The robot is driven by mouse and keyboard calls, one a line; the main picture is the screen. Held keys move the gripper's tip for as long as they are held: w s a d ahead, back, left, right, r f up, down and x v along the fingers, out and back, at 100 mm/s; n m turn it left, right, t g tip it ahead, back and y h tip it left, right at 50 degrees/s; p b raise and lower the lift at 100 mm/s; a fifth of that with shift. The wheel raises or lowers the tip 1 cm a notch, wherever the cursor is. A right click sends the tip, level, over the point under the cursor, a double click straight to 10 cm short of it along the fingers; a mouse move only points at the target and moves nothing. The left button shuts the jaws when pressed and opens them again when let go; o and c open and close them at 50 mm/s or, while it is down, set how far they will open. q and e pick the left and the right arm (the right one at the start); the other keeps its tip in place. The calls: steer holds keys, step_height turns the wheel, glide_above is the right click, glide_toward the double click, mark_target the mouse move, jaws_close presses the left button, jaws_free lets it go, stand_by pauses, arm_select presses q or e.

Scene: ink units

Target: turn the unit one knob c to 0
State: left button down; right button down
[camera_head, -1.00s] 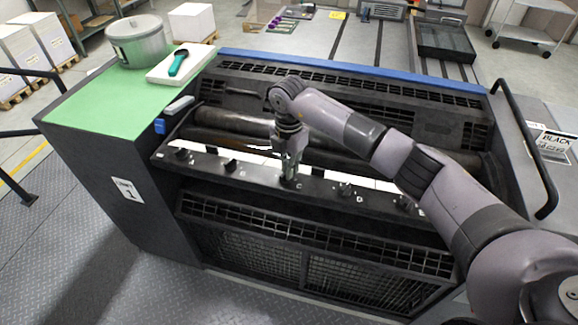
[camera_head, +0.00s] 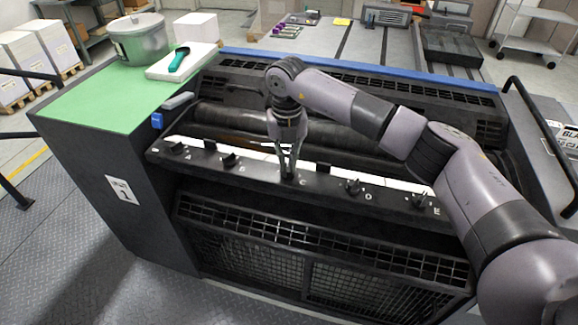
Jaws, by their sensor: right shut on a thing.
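The unit one (camera_head: 123,189) is a dark press unit with a label reading 1 on its left end. A row of small black knobs lettered A to E runs along its front ledge. My right gripper (camera_head: 288,172) points down at the ledge by the letter C and is shut on knob C, which its fingers mostly hide. The pointer direction of knob C cannot be read. Knob B (camera_head: 229,160) stands to the left and knob D (camera_head: 352,187) to the right, both clear of the fingers. My left gripper is not in view.
A green top (camera_head: 100,97) holds a metal pot (camera_head: 139,40) and a white block (camera_head: 181,62) with a green-handled tool (camera_head: 178,59). A blue-ended grey tool (camera_head: 157,120) lies at the ledge's left end. A black handrail (camera_head: 538,130) stands at the right. Mesh guards (camera_head: 300,265) sit below the ledge.

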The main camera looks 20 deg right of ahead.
steer(key=n+b, duration=0.1)
steer(key=n, duration=0.1)
steer(key=n+b, duration=0.2)
steer(key=n, duration=0.1)
steer(key=shift+a+f+n, duration=0.1)
steer(key=shift+a+n, duration=0.2)
steer(key=shift+a, duration=0.05)
steer(key=shift+s+a+n+b, duration=0.15)
steer(key=shift+n+b, duration=0.4)
steer(key=shift+n, duration=0.6)
steer(key=shift+a+n+b, duration=0.1)
steer(key=shift+n+b, duration=0.45)
steer(key=shift+n, duration=0.6)
steer(key=shift+r, duration=0.2)
steer(key=c, duration=1.7)
jaws_free()
